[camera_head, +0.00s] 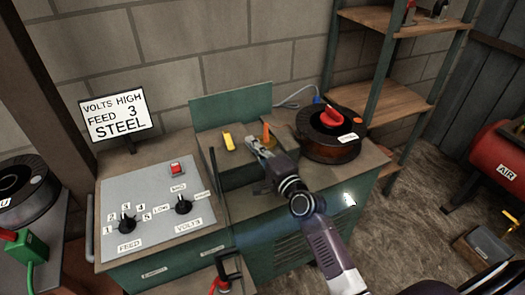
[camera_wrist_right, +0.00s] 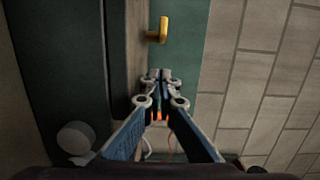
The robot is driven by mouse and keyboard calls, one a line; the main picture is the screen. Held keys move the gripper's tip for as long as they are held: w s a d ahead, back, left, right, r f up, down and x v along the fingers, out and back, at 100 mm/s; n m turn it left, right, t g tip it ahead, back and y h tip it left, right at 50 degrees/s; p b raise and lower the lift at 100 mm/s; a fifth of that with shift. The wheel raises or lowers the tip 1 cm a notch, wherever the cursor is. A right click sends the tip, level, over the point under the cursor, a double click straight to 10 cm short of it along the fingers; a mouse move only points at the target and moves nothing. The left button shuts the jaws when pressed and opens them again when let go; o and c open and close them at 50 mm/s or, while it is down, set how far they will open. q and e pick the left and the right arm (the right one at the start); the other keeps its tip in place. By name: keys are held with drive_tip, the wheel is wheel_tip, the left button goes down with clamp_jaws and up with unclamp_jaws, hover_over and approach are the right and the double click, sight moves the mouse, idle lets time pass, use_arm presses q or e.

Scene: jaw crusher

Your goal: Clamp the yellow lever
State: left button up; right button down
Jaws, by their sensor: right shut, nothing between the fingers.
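The yellow lever (camera_head: 228,141) is a small bar at the back of the machine, in front of an upright green panel (camera_head: 232,107). In the right wrist view, the yellow lever (camera_wrist_right: 161,30) looks like a short hooked handle, just beyond the fingertips and apart from them. My right gripper (camera_head: 252,143) is above the machine, to the right of the lever; its fingers (camera_wrist_right: 160,74) are together with nothing between them. My left gripper is not in view.
An orange upright piece (camera_head: 267,135) stands close beside my right gripper. A wire spool (camera_head: 331,147) with a red knob is to the right. A control panel (camera_head: 150,225) with dials and a red switch (camera_head: 176,169) lies at the left. A brick wall is behind.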

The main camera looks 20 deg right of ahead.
sight(228, 140)
drive_tip(key=a, duration=0.3)
drive_tip(key=shift+a, duration=0.1)
drive_tip(key=shift+a+p, duration=0.1)
drive_tip(key=shift+p, duration=0.2)
